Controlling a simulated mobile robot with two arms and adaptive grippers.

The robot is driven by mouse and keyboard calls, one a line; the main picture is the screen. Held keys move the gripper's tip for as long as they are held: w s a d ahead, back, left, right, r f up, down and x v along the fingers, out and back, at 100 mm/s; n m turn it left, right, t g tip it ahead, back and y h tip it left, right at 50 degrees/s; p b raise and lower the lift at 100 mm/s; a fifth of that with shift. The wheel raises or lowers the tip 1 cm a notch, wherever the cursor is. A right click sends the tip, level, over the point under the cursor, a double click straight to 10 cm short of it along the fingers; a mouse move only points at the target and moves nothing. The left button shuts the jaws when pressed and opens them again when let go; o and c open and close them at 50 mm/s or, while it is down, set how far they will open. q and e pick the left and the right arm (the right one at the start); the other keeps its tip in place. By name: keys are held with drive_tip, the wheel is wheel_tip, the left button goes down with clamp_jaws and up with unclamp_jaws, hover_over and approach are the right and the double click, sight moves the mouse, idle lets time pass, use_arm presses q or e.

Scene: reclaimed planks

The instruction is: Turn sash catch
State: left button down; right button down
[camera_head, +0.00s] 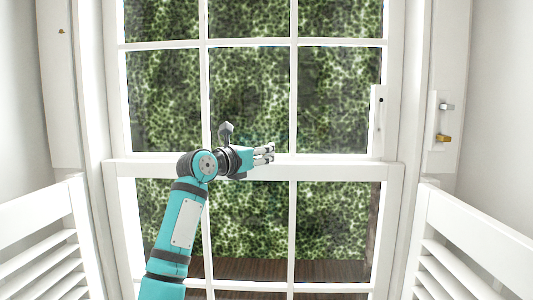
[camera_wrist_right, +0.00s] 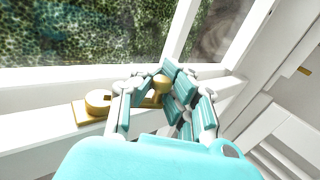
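The brass sash catch (camera_wrist_right: 98,105) sits on the white meeting rail of the window in the right wrist view. Its lever runs to the right and ends in a round knob (camera_wrist_right: 162,84). My right gripper (camera_wrist_right: 157,95) has its teal fingers spread on both sides of the knob, with a gap on the left side. Whether the right finger touches the knob is unclear. In the head view my right gripper (camera_head: 266,154) is at the rail, pointing right, and the catch cannot be made out there. My left gripper is not in view.
The white meeting rail (camera_head: 330,172) spans the window, with panes and thin bars above and below. Louvred shutters stand open at the left (camera_head: 45,215) and right (camera_head: 480,240). Small metal fittings (camera_head: 443,138) are on the right frame.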

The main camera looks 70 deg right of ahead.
drive_tip(key=c, duration=2)
unclamp_jaws()
drive_tip(key=shift+w, duration=0.1)
drive_tip(key=o, duration=0.6)
drive_tip(key=shift+w+a, duration=0.1)
drive_tip(key=shift+w, duration=0.05)
drive_tip(key=v, duration=1.2)
